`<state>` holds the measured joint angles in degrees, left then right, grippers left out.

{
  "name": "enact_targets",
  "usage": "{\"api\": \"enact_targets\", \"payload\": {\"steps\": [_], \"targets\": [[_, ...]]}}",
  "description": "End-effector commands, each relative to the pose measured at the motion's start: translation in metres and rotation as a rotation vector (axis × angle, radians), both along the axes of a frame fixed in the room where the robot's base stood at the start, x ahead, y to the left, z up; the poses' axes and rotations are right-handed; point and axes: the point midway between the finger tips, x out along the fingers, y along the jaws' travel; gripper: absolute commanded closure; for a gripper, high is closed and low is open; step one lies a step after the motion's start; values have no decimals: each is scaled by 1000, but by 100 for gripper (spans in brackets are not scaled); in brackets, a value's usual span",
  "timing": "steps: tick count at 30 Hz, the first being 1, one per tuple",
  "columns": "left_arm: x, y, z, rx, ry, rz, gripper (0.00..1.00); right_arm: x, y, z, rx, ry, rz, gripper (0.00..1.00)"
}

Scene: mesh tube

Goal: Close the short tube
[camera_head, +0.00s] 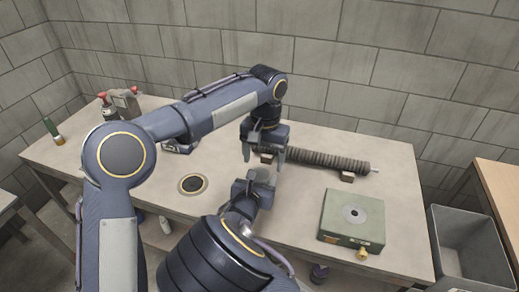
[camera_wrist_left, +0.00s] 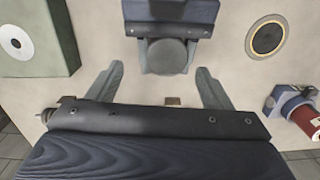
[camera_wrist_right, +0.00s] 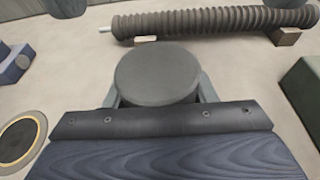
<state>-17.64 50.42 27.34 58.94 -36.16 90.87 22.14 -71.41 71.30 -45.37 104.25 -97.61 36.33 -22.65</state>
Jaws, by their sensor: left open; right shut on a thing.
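A dark ribbed tube (camera_head: 325,160) lies on small blocks near the back of the table; a thin metal rod (camera_wrist_right: 105,30) sticks out of its far-from-gripper end. I cannot tell if this is the short tube. My left gripper (camera_head: 264,155) is open by the tube's left end and hides part of it; its spread fingers (camera_wrist_left: 160,85) hold nothing. My right gripper (camera_head: 258,181) is shut on a round dark grey cap (camera_wrist_right: 158,75), held above the table in front of the left gripper. The cap also shows in the left wrist view (camera_wrist_left: 167,56).
A green box with a round plate (camera_head: 338,222) stands at the right front. A black disc with a yellow ring (camera_head: 193,184) is set on the tabletop. A grey bin (camera_head: 465,215) is beyond the table's right edge.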

Motion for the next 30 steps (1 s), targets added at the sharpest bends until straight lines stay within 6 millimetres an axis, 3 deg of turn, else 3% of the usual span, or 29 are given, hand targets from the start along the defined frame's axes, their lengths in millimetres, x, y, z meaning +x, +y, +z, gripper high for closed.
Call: {"api": "enact_targets", "payload": {"steps": [9,20,25,30], "targets": [[7,10,20,-22,-25,61,27,0,0,0,0,0,0,100],[7,10,21,-21,-28,64,27,0,0,0,0,0,0,100],[7,11,10,-21,-25,65,27,0,0,0,0,0,0,100],[7,10,-16,-21,-24,63,27,0,0,0,0,0,0,100]]}}
